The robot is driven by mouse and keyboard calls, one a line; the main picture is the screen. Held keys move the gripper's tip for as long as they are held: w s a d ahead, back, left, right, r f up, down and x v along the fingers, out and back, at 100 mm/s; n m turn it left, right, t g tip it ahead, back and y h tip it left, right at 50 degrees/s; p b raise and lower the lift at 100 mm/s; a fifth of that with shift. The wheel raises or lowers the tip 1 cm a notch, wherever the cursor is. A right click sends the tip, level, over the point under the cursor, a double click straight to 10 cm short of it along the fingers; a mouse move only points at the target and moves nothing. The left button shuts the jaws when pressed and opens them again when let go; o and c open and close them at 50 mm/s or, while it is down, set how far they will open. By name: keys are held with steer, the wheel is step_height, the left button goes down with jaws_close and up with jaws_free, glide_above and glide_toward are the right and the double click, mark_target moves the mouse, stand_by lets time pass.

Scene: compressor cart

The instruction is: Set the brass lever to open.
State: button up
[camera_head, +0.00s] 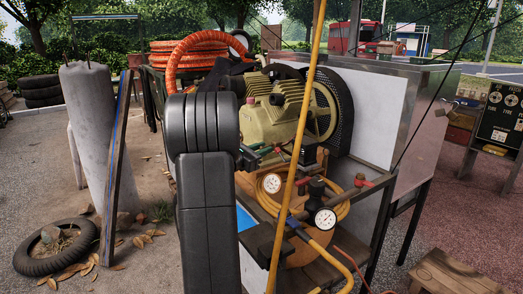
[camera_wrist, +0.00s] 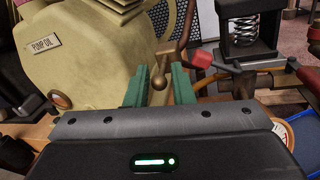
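A brass lever with a round ball end (camera_wrist: 160,83) shows in the wrist view, beside the cream pump body (camera_wrist: 90,60) marked PUMP OIL. My gripper's two green fingers (camera_wrist: 160,70) stand on either side of the lever. A gap shows between the ball and each finger, so the gripper is open around it; I cannot tell whether anything touches. In the head view my gripper (camera_head: 252,158) is at the lower front of the cream compressor (camera_head: 272,112), partly behind my black arm. I cannot make out the brass lever there.
A red-tipped handle (camera_wrist: 201,59) and a coil spring (camera_wrist: 244,24) sit just right of the fingers. A yellow pole (camera_head: 300,130) crosses in front of the cart. Two gauges (camera_head: 325,219) and yellow hose lie below. A wooden step (camera_head: 450,275) stands at right.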

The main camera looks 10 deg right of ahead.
jaws_close()
